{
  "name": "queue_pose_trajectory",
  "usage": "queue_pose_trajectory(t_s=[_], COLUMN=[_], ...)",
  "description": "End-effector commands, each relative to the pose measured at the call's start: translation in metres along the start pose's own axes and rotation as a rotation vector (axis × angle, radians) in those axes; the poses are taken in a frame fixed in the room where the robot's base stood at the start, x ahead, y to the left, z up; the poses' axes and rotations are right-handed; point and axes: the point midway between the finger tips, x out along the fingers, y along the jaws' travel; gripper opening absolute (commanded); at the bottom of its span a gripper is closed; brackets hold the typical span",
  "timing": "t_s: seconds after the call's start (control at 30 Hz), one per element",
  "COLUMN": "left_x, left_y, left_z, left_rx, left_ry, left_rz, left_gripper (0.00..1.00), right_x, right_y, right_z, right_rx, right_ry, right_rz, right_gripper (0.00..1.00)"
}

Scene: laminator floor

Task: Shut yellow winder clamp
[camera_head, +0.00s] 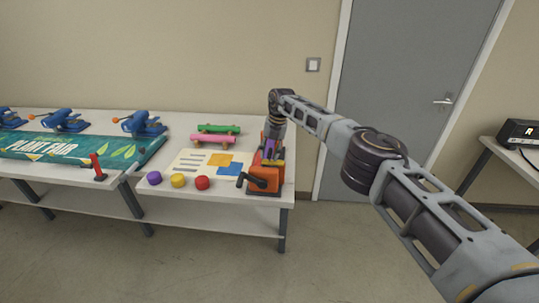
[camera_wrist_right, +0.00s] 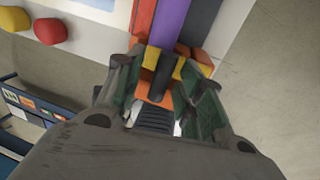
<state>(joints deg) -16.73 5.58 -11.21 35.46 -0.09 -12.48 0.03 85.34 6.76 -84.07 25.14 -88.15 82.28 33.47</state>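The winder (camera_head: 265,183) is an orange unit at the right end of the table, with a dark crank handle on its left side. Purple and red upright parts rise at its back. In the right wrist view, a yellow clamp piece (camera_wrist_right: 179,68) lies across the purple strip (camera_wrist_right: 170,22), with a dark post beside it. My right gripper (camera_wrist_right: 165,72) is above the winder, its fingers apart on either side of the yellow piece and post. Contact cannot be told. In the head view the gripper (camera_head: 272,138) is small and partly merges with the winder. My left gripper is not in view.
Purple, yellow and red knobs (camera_head: 202,183) line the table's front edge. A sheet with coloured squares (camera_head: 206,163) and green and pink rolls (camera_head: 216,138) lie left of the winder. A banner (camera_head: 70,147) and blue clamps (camera_head: 143,123) are further left.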

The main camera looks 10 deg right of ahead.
Motion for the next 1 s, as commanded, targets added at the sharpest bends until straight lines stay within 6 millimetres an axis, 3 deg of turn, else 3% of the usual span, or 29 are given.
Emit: queue_pose_trajectory(t_s=[0.6, 0.8, 1.0], left_x=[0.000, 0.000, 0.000], left_y=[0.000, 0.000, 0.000], left_z=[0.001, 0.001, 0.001], left_rx=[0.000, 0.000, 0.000], left_ry=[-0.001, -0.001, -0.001], left_rz=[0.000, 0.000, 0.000], left_gripper=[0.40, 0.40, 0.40], right_x=[-0.086, -0.102, -0.106], right_y=[0.000, 0.000, 0.000], right_z=[0.000, 0.000, 0.000], right_rx=[0.002, 0.001, 0.001], right_ry=[0.000, 0.000, 0.002], right_rz=[0.000, 0.000, -0.001], right_gripper=[0.38, 0.38, 0.38])
